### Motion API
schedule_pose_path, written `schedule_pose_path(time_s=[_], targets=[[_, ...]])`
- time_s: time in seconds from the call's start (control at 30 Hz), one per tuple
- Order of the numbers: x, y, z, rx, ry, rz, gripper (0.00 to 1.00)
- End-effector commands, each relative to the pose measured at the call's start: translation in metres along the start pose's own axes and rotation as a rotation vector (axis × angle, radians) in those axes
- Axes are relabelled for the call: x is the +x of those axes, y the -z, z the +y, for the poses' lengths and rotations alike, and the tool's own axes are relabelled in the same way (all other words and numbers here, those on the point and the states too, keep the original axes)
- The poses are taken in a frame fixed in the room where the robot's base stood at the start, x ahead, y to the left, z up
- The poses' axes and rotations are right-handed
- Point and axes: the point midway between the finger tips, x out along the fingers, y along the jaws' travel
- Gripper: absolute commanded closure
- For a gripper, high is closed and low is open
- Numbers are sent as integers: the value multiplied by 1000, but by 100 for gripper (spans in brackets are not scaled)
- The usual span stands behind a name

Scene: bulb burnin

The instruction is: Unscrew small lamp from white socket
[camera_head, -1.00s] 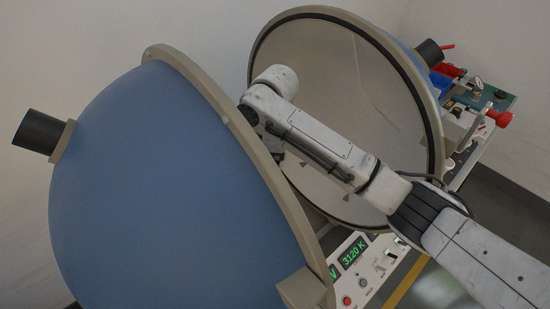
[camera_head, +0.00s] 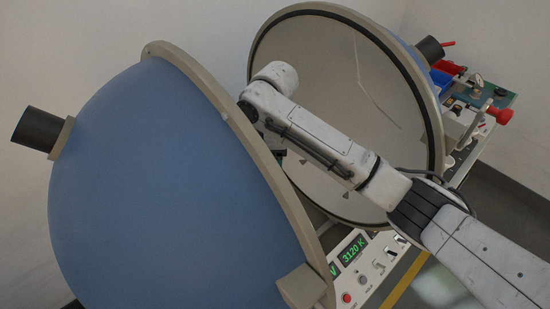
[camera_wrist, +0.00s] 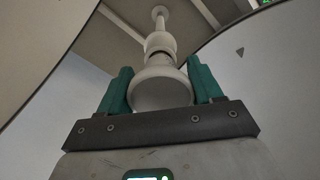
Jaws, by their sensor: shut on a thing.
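In the wrist view, my gripper (camera_wrist: 160,68) is shut on the small lamp (camera_wrist: 160,92), with one green finger on each side of its wide, pale round body. The lamp's narrower end points up toward the white socket (camera_wrist: 160,42), which hangs on a thin rod. The lamp is in line with the socket and appears to meet it; I cannot tell how far its thread is engaged. In the head view, my arm reaches between the two sphere halves, and the lamp and socket are hidden.
The blue half sphere (camera_head: 140,185) stands at left, and the open half with a pale inside (camera_head: 335,75) stands behind my arm. A panel (camera_head: 362,265) with a green 3120 K display lies below. A cluttered bench (camera_head: 485,105) is at right.

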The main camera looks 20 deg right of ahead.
Motion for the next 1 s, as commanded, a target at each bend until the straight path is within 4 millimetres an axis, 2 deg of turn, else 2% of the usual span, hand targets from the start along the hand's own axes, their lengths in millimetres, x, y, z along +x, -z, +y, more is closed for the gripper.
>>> schedule_pose_path(time_s=[1.0], targets=[[-26,0,0,2,0,0,66]])
